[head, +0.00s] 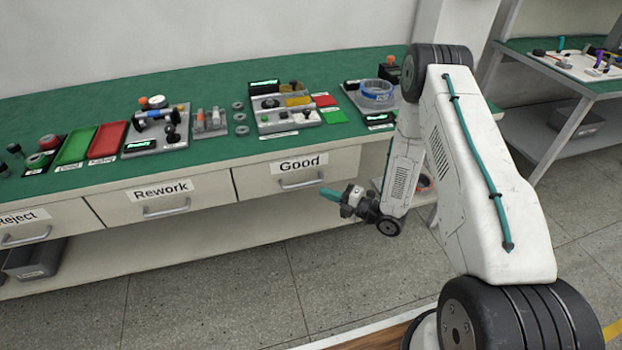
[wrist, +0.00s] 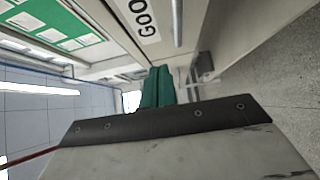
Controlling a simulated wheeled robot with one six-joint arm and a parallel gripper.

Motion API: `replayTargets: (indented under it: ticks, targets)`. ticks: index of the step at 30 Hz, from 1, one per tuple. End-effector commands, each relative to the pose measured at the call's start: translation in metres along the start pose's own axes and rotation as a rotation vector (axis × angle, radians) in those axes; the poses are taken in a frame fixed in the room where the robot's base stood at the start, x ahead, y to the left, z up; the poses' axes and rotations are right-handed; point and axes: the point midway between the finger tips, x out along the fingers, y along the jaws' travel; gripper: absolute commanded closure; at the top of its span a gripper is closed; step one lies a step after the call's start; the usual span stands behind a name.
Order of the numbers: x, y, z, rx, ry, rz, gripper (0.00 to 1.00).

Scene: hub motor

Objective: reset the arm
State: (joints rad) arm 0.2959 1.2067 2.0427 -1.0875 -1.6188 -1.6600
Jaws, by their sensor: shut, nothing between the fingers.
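My arm (head: 470,170) stands at the right of the head view, bent over at a high elbow, with the forearm hanging down. My gripper (head: 330,195) is at its end, in front of the workbench and a little below the drawer labelled Good (head: 300,178). Its teal fingers point left and lie together, shut and empty. In the wrist view the teal fingers (wrist: 157,88) show close together past the dark edge of the wrist. The Good drawer label (wrist: 143,18) shows above them, turned on its side. Nothing is seen touching the fingers.
Drawers marked Rework (head: 163,198) and Reject (head: 30,228) are closed. Another table stands at the right. The floor (head: 230,290) before the bench is clear.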

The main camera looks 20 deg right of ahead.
Motion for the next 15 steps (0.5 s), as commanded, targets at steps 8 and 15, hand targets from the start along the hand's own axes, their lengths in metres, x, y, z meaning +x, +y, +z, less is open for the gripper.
replayTargets:
  ticks: [8, 15]
  targets:
    - [-0.002, -0.006, -0.002, 0.059, 0.005, -0.031, 1.0]
    - [-0.032, -0.089, 0.004, 0.417, -0.175, -0.489, 1.0]
